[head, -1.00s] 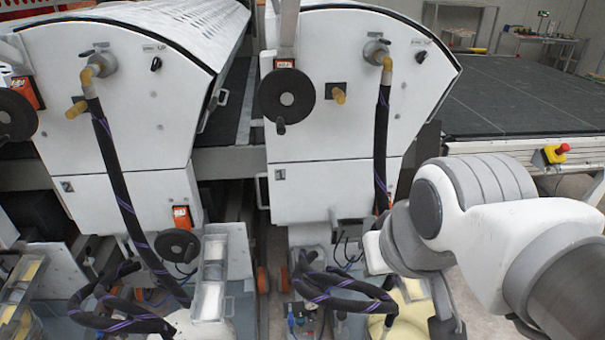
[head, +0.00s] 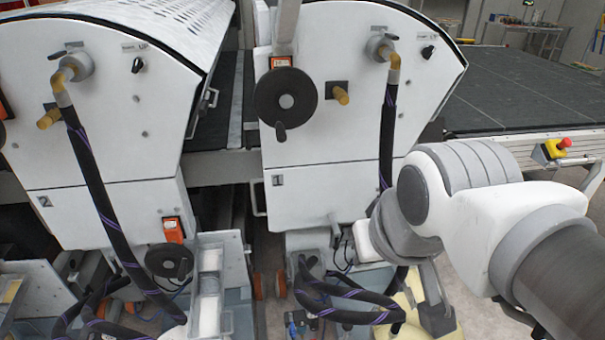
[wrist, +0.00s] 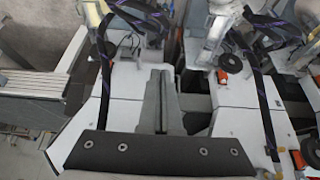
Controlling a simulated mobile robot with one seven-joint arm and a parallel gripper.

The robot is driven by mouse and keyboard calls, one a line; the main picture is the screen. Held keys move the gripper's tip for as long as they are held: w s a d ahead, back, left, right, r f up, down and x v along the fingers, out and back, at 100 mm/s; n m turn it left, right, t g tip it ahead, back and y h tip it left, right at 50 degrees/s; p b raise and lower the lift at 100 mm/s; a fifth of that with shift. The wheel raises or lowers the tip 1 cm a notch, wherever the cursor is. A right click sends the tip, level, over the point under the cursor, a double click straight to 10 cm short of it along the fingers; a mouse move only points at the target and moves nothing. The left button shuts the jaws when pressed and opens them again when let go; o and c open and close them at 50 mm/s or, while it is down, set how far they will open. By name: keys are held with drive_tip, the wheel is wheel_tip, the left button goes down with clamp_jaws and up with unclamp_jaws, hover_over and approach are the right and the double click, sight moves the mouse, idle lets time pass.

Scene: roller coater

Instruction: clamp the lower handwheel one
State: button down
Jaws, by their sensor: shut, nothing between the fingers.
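A black lower handwheel (head: 168,262) is on the front of the left machine, under an orange label box. It also shows in the wrist view (wrist: 230,62), which looks upside down. A second dark round wheel (wrist: 129,40) shows low on the other machine in the wrist view; my arm hides that spot in the head view.
An upper handwheel (head: 285,98) sits on the right machine. Thick black hoses (head: 105,190) hang down both machines and loop near the floor. A clear-sided container (head: 210,290) stands beside the left wheel. A red emergency button (head: 565,143) is on the right conveyor edge.

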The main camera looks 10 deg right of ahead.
drive_tip(key=w+d+f+n+g+h+b, duration=0.2)
drive_tip(key=w+d+f+n+h+b, duration=0.2)
drive_tip(key=w+d+f+n+h, duration=0.5)
drive_tip(key=w+d+f+n+g+h+b, duration=0.3)
drive_tip(key=w+d+f+n+h+b, duration=0.2)
drive_tip(key=w+d+f+n, duration=0.85)
drive_tip(key=w+a+f+n+t+y+b, duration=0.1)
drive_tip(key=w+a+f+n+t, duration=0.2)
drive_tip(key=f+n, duration=0.5)
drive_tip(key=w+a+f+n+t+y+b, duration=0.2)
drive_tip(key=w+a+f+n+t, duration=0.2)
drive_tip(key=f+n+t, duration=0.3)
drive_tip(key=w+a+f+n+t+y+b, duration=0.1)
drive_tip(key=w+a+f+n+t, duration=0.3)
drive_tip(key=f+n, duration=0.6)
wheel_tip(320, 180, down, 5)
drive_tip(key=shift+w+r+t+y+b, duration=0.15)
drive_tip(key=shift+w+t+y+b, duration=0.3)
drive_tip(key=shift+w, duration=0.45)
drive_tip(key=w+d+b, duration=0.1)
drive_tip(key=w+b, duration=0.2)
drive_tip(key=w, duration=0.6)
drive_tip(key=shift+w+b, duration=0.15)
drive_tip(key=shift+b, duration=0.15)
